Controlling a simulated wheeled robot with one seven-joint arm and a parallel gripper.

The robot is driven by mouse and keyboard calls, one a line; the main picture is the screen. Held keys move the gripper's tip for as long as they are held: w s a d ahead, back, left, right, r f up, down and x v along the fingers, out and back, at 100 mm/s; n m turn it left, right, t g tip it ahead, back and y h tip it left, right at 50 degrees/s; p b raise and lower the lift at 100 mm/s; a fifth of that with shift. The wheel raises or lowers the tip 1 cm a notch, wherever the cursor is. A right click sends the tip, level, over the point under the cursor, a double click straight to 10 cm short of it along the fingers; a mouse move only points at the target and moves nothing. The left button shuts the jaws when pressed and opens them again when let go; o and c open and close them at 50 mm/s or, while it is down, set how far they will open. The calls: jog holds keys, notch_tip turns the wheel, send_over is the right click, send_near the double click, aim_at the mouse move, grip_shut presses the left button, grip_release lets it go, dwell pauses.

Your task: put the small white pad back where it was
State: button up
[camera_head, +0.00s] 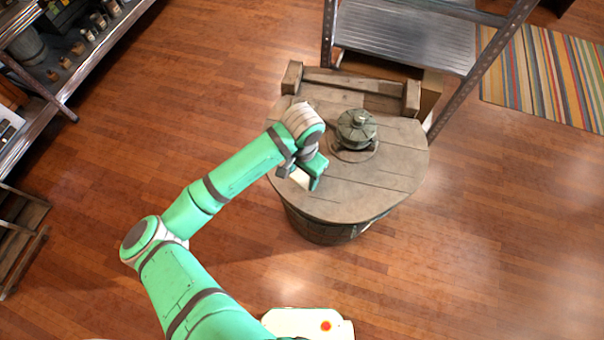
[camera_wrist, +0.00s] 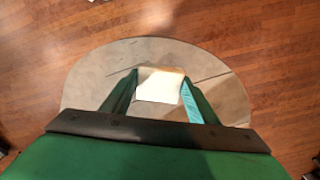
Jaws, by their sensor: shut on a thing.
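The small white pad (camera_wrist: 158,86) is between the two fingers of my gripper (camera_wrist: 158,90) in the wrist view, and the fingers are shut on it. In the head view the pad (camera_head: 300,178) shows as a pale patch beside my gripper (camera_head: 306,178), partly hidden by it. My gripper is over the left part of the round wooden barrel top (camera_head: 375,180). I cannot tell whether the pad touches the top.
A dark lidded metal object (camera_head: 356,128) stands on the barrel top, right of my gripper. A wooden beam piece (camera_head: 352,82) lies at its back edge. A metal shelf (camera_head: 405,40) stands behind, and stocked shelving (camera_head: 75,50) is at the upper left.

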aim_at(302, 175)
jog(key=w+f, duration=0.3)
jog(key=shift+w+f, duration=0.15)
jog(key=shift+f, duration=0.25)
jog(key=shift+w+f, duration=0.1)
jog(key=shift+f, duration=1.55)
jog(key=shift+f, duration=0.2)
jog(key=o, duration=1.1)
jog(key=shift+r, duration=0.1)
notch_tip(302, 175, up, 12)
jog(key=shift+r, duration=0.1)
jog(key=shift+a, duration=0.1)
